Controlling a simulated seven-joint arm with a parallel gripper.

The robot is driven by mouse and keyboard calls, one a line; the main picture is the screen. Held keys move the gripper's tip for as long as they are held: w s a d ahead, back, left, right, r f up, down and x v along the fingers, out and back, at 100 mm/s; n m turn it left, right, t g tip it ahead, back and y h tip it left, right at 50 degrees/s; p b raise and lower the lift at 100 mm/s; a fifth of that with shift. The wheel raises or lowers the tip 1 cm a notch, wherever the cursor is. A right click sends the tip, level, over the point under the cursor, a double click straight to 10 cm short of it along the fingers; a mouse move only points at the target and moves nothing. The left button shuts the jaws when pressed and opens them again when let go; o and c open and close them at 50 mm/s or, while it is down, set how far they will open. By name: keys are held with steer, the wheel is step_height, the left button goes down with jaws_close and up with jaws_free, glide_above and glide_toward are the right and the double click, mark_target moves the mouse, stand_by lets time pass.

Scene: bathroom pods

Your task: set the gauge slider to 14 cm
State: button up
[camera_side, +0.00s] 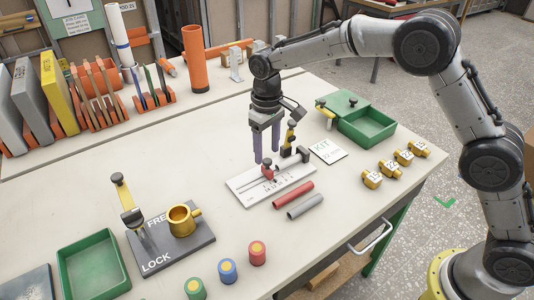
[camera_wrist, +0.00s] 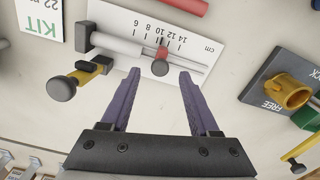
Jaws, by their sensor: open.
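The gauge (camera_side: 245,190) is a white plate with a printed cm scale and a rail along it; it also shows upside down in the wrist view (camera_wrist: 128,22). Its red slider (camera_side: 268,172) sits on the rail, and in the wrist view the slider (camera_wrist: 161,58) stands near the 10 to 12 marks; the exact reading cannot be told. My gripper (camera_side: 266,156) is open and empty, pointing down just above the slider. In the wrist view its purple fingertips (camera_wrist: 160,73) are spread to either side of the slider, apart from it.
A black-knobbed brass clamp (camera_side: 290,140) stands close behind the gauge, near my fingers. Red (camera_side: 294,194) and grey (camera_side: 305,207) tubes lie in front. A KIT card (camera_side: 328,150) and several brass numbered pieces (camera_side: 389,166) are at right. A FREE/LOCK plate (camera_side: 196,246) is front left.

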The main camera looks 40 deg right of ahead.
steer(key=shift+f, duration=1)
jaws_close()
stand_by(0.8)
